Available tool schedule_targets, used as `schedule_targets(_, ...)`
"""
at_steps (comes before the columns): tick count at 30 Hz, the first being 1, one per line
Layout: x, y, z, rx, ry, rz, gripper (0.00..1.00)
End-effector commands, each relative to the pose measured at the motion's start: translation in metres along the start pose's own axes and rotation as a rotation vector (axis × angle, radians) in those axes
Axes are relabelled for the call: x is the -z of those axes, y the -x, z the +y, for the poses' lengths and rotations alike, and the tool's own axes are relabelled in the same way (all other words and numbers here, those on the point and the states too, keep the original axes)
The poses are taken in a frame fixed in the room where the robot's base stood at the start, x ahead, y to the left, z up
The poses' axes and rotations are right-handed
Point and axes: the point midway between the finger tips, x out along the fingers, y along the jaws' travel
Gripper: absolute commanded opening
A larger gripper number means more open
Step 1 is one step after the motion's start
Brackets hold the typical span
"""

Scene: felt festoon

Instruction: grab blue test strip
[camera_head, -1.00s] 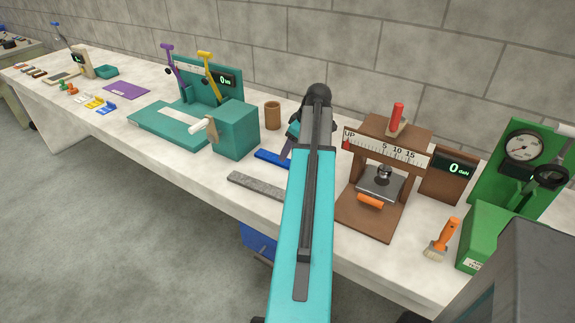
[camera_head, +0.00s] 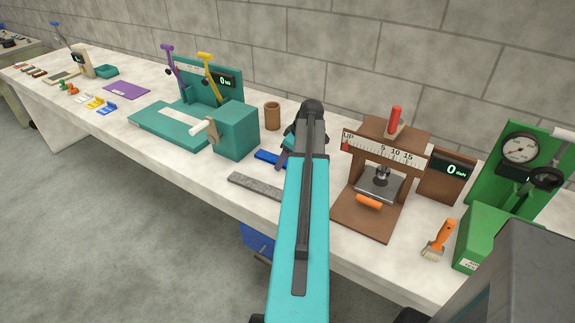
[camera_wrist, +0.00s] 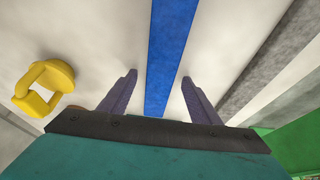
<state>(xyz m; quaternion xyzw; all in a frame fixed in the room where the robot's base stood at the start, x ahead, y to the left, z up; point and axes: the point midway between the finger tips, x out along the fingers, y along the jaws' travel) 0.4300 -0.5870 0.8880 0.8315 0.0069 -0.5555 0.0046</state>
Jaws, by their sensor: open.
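The blue test strip (camera_head: 270,157) lies flat on the white bench, left of my arm in the head view and partly hidden by it. In the wrist view the blue strip (camera_wrist: 168,55) runs lengthwise between the two fingers of my gripper (camera_wrist: 160,82). The fingers are apart, one on each side of the strip, with a gap to it on both sides. The gripper is open and empty. How high the fingertips are above the bench is hard to tell. In the head view my arm hides most of the gripper.
A grey strip (camera_head: 256,186) lies beside the blue one near the bench's front edge; it also shows in the wrist view (camera_wrist: 235,50). A teal machine (camera_head: 236,131) stands left, a brown press (camera_head: 362,212) right, and a brown cup (camera_head: 272,116) behind.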

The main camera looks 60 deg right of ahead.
Motion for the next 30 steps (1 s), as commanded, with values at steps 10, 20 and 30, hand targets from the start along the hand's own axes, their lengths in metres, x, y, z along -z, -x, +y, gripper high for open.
schedule_targets(10, 0.0002, 0.0, -0.0002, 0.0, 0.001, 0.0, 0.57)
schedule_targets(20, 0.0004, 0.0, -0.0004, 0.0, 0.001, 0.0, 0.23)
schedule_targets(30, 0.0008, 0.0003, -0.0005, 0.0, 0.001, 0.0, 0.13)
